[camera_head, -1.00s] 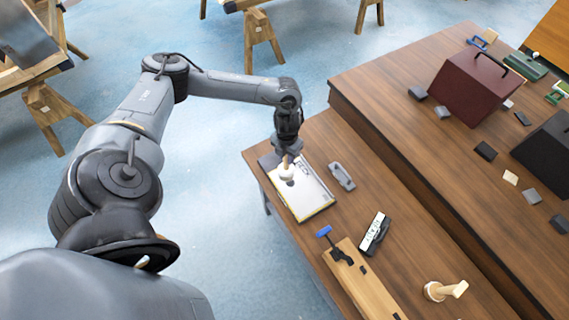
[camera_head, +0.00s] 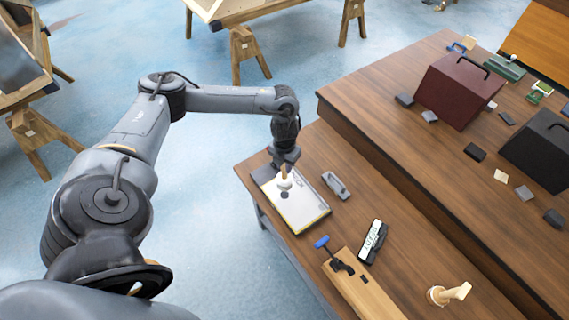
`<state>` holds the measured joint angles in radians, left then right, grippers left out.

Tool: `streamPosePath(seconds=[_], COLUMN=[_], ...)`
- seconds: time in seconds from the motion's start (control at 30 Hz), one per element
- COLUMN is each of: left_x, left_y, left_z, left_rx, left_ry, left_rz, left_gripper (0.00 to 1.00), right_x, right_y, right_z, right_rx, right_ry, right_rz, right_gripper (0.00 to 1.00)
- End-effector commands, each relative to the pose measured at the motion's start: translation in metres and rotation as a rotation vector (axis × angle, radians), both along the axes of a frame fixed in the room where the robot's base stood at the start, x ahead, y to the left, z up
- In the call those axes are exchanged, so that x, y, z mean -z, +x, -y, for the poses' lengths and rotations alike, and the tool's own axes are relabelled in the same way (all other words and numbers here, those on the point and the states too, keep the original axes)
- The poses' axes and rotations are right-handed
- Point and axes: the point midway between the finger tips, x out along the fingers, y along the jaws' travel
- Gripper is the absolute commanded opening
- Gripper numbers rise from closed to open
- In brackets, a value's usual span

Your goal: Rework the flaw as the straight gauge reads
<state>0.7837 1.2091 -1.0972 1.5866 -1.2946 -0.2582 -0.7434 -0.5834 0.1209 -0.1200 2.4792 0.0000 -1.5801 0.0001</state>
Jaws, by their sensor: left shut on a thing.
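My left gripper (camera_head: 285,165) is shut on a small tool (camera_head: 284,181) with a tan handle and a round white end. It holds the tool over a white panel (camera_head: 312,213) with a yellowish edge, which lies on the near bench. A dark spot (camera_head: 284,195) shows on the panel just below the tool's white end. I cannot tell whether the tool touches the panel. A black device with a pale, green-marked face (camera_head: 373,241) lies to the right of the panel. A grey, block-like tool (camera_head: 336,185) lies beside the panel. I cannot tell which is the straight gauge. My right gripper is out of view.
A wooden board (camera_head: 362,290) with a blue-handled tool (camera_head: 322,242) lies at the bench front. A raised bench holds a maroon case (camera_head: 455,92), a black case (camera_head: 540,150) and several small blocks.

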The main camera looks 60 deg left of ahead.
Motion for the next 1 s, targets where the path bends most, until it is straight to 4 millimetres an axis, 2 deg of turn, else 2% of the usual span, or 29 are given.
streamPosePath(seconds=[0.33, 0.47, 0.57, 0.83, 0.9, 1.0], left_x=[0.0, 0.011, 0.03, 0.103, 0.088, 0.084], left_y=[0.0, 0.0, -0.001, 0.0, 0.001, 0.0], left_z=[0.0, 0.0, 0.0, 0.0, 0.0, 0.0], left_rx=[0.0, 0.0, 0.0, 0.0, 0.0, 0.0], left_ry=[0.0, -0.001, 0.0, 0.0, 0.0, 0.001], left_rz=[0.0, -0.001, -0.002, -0.001, 0.002, 0.001], left_gripper=[0.0, 0.0, 0.0, 0.0, 0.0, 0.0], right_x=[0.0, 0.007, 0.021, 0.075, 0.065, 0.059], right_y=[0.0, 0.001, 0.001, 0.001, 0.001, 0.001], right_z=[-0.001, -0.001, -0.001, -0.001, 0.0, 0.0], right_rx=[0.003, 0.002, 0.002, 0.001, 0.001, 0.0], right_ry=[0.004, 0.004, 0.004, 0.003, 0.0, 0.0], right_rz=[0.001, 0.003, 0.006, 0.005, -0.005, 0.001], right_gripper=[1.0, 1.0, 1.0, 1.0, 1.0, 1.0])
